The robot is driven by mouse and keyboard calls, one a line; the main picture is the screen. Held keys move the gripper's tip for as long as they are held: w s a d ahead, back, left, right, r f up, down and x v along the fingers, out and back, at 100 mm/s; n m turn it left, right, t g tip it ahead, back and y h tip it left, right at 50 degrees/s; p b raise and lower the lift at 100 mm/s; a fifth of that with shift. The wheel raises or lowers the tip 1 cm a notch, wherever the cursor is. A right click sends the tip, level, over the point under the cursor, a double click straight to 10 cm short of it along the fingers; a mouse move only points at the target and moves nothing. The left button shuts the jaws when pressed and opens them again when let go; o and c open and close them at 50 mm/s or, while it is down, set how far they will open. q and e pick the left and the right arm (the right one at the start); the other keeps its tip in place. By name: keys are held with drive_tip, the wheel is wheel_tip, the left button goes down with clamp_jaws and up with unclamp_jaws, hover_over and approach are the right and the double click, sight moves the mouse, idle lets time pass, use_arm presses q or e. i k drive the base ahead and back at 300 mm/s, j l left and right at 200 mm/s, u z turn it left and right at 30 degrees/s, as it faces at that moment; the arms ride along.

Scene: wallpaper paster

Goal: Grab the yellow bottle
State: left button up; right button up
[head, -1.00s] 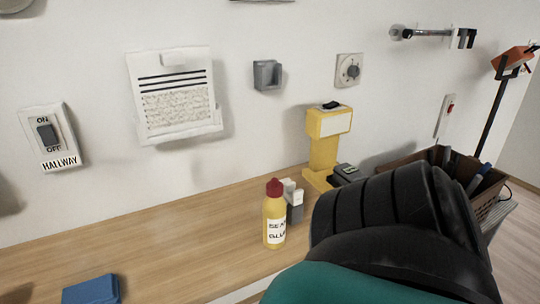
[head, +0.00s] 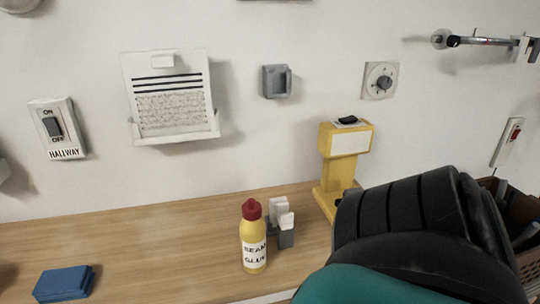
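The yellow bottle (head: 253,238) has a red cap and a white label that reads "SEAM GLUE". It stands upright on the wooden counter (head: 160,235), near its front edge. A large black and teal part of my own arm fills the lower right of the head view, to the right of the bottle and apart from it in the picture. Neither gripper's fingers show in this view.
A small grey and white object (head: 281,222) stands right behind the bottle. A yellow stand (head: 340,160) is further back right. A blue block (head: 63,283) lies at the front left. A brown basket (head: 527,215) is partly hidden at the right. The counter's left middle is clear.

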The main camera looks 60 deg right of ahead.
sight(252, 234)
drive_tip(key=k+l, duration=0.45)
drive_tip(key=l, duration=0.3)
drive_tip(key=k+l, duration=0.25)
drive_tip(key=i+l, duration=0.1)
drive_tip(key=i, duration=0.35)
